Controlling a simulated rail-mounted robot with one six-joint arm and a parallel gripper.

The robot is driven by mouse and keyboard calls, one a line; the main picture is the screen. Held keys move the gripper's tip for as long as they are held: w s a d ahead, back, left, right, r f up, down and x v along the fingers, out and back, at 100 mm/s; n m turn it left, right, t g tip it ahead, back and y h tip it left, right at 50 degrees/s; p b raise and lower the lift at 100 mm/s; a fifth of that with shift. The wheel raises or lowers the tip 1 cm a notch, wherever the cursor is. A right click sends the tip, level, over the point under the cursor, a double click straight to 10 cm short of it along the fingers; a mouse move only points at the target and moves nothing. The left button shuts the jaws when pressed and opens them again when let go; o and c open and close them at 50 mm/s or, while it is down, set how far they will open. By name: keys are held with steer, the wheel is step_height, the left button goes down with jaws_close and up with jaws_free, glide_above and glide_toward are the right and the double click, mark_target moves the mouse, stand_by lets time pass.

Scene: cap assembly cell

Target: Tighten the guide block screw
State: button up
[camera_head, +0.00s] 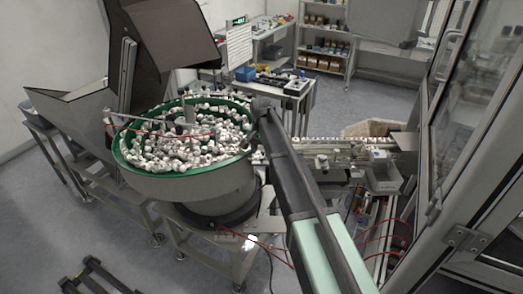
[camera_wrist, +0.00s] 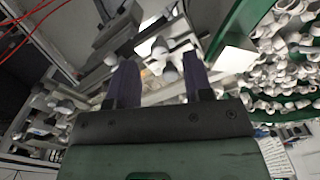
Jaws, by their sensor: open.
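My gripper (camera_wrist: 160,72) is open in the wrist view, its two dark fingers apart with nothing held between them. Beyond and between the fingertips is a small light-grey round knob (camera_wrist: 170,73), with metal brackets and more knobs around it. I cannot tell which of these is the guide block screw. In the head view my gripper (camera_head: 263,104) is at the right rim of the green-lined bowl (camera_head: 122,158), near the start of the track (camera_head: 335,152). My own arm hides much of that spot, and no guide block screw can be made out there.
The bowl is full of white and grey caps (camera_head: 180,140); its green rim (camera_wrist: 232,25) is close on the right in the wrist view. A grey bin (camera_head: 383,180) hangs by the track. A glazed machine frame (camera_head: 470,130) stands at right. Red hoses (camera_head: 375,235) run below.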

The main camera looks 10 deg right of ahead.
mark_target(262, 157)
step_height(262, 157, up, 8)
steer(key=p, duration=0.6)
step_height(262, 157, down, 11)
steer(key=n+b, duration=0.4)
steer(key=b, duration=0.6)
steer(key=shift+b, duration=0.35)
steer(key=shift+r, duration=0.1)
